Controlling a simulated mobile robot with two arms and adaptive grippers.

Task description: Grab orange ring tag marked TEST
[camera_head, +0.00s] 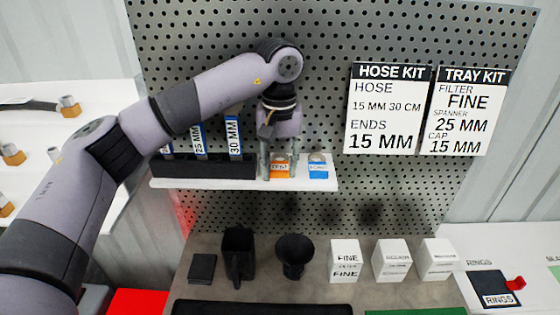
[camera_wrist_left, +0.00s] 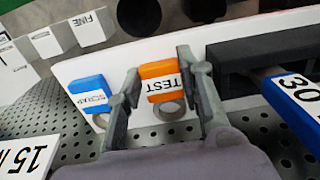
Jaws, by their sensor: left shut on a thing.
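The orange ring tag marked TEST (camera_head: 279,167) stands on the white shelf (camera_head: 325,183) in front of the perforated wall. In the left wrist view the orange tag (camera_wrist_left: 163,82) shows its TEST label and a metal ring at its lower end. My left gripper (camera_head: 279,172) reaches down over it, one finger on each side, shut on the tag. The two fingers also frame it in the left wrist view (camera_wrist_left: 160,82). A blue ring tag (camera_head: 318,168) sits just right of it in the head view; it is outside the fingers. My right gripper is not in view.
A black holder (camera_head: 205,168) with blue-labelled spanners stands left on the shelf. Below on the grey counter are a black container (camera_head: 239,255), a black funnel (camera_head: 294,252) and white boxes (camera_head: 344,260). HOSE KIT (camera_head: 388,108) and TRAY KIT (camera_head: 467,110) signs hang at right.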

